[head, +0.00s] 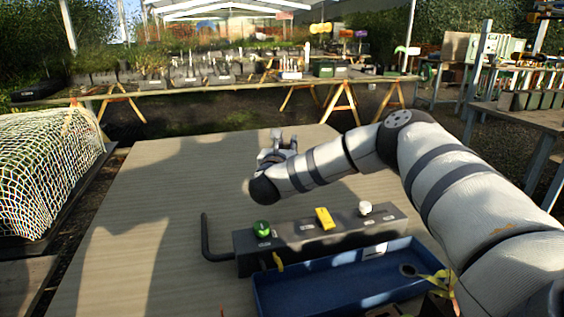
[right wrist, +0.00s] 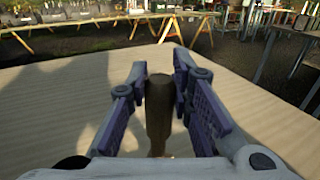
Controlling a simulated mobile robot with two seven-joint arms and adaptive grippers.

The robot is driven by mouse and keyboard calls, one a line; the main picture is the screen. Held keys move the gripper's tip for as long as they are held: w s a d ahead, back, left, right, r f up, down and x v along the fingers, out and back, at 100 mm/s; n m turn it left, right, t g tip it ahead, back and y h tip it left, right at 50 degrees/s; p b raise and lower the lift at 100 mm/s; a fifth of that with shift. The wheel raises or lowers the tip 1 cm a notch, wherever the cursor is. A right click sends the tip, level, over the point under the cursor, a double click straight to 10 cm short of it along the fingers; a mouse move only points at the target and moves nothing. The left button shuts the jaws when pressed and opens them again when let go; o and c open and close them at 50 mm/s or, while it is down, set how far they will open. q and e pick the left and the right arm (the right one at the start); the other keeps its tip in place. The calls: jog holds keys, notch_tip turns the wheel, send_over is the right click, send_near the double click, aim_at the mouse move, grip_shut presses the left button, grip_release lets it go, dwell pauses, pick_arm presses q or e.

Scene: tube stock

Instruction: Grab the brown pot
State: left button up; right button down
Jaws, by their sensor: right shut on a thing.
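In the right wrist view the brown pot (right wrist: 158,108) is a narrow, dark brown upright shape between the fingers of my right gripper (right wrist: 160,85). The gripper is shut on it, with a finger on each side. In the head view my right gripper (head: 277,150) is over the far middle part of the table, and the pot cannot be made out there behind the hand. I cannot tell whether the pot touches the table. My left gripper is not in view.
On the wooden table (head: 150,210) nearer me lie a dark box (head: 290,242) with a green knob, a yellow piece and a white knob, and a blue tray (head: 330,285). The table's left side is clear. A netted mound (head: 45,170) stands at left.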

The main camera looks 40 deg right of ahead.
jog(key=shift+w+d+f, duration=0.15)
jog(key=shift+w+f, duration=0.1)
jog(key=shift+f, duration=0.05)
jog(key=shift+w+d+f+b, duration=0.1)
jog(key=shift+f+b, duration=0.25)
jog(key=shift+f, duration=1.3)
jog(key=c, duration=1.4)
grip_release()
jog(key=shift+c, duration=0.2)
